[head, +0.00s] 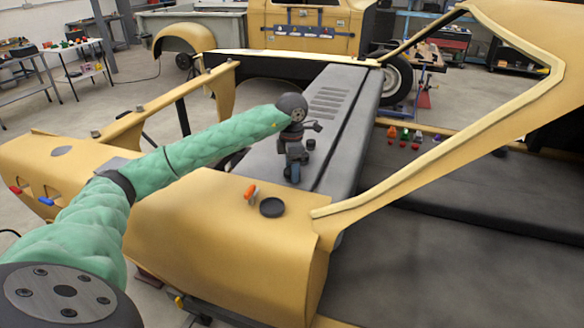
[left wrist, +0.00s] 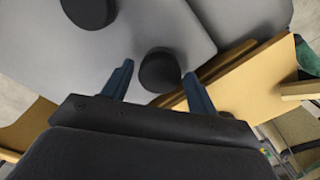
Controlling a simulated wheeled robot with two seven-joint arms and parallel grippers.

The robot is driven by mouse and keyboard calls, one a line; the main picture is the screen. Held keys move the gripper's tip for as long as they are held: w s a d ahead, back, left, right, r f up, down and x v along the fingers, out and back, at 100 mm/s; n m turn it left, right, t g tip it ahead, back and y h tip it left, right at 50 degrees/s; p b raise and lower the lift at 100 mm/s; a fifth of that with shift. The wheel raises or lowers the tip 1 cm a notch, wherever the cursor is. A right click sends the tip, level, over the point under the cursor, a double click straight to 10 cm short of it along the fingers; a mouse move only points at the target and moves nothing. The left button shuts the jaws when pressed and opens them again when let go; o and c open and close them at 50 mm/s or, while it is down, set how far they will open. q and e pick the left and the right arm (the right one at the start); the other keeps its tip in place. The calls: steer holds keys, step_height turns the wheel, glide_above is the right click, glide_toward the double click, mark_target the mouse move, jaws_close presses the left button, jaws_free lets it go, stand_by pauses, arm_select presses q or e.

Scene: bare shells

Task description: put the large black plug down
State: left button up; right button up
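My left gripper (head: 292,173) points down over the near end of the grey panel. In the left wrist view its two blue fingers (left wrist: 158,76) are apart. A round black plug (left wrist: 160,70) shows between them, with a gap at the left finger; its right edge lies close to the other finger. A second black plug (left wrist: 88,10) is cut off at the top of that view. In the head view a small black plug (head: 310,144) stands on the grey panel beside the gripper. I cannot tell which plug is the large one. My right gripper is out of view.
A round black dish-like piece (head: 272,207) and an orange-handled item (head: 251,191) lie on the yellow fender. A yellow window frame (head: 440,150) rises on the right.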

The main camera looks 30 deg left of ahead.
arm_select(q)
steer(key=shift+o, duration=0.5)
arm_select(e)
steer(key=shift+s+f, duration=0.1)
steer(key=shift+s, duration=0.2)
arm_select(q)
steer(key=shift+r, duration=0.2)
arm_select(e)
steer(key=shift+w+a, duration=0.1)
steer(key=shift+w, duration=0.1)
arm_select(q)
steer(key=shift+r+p, duration=0.1)
steer(key=shift+p, duration=0.25)
steer(key=shift+r, duration=0.2)
steer(key=shift+r+b, duration=0.6)
steer(key=shift+r, duration=0.4)
step_height(320, 180, up, 10)
steer(key=b, duration=0.3)
steer(key=shift+f+b, duration=0.2)
steer(key=shift+b, duration=0.15)
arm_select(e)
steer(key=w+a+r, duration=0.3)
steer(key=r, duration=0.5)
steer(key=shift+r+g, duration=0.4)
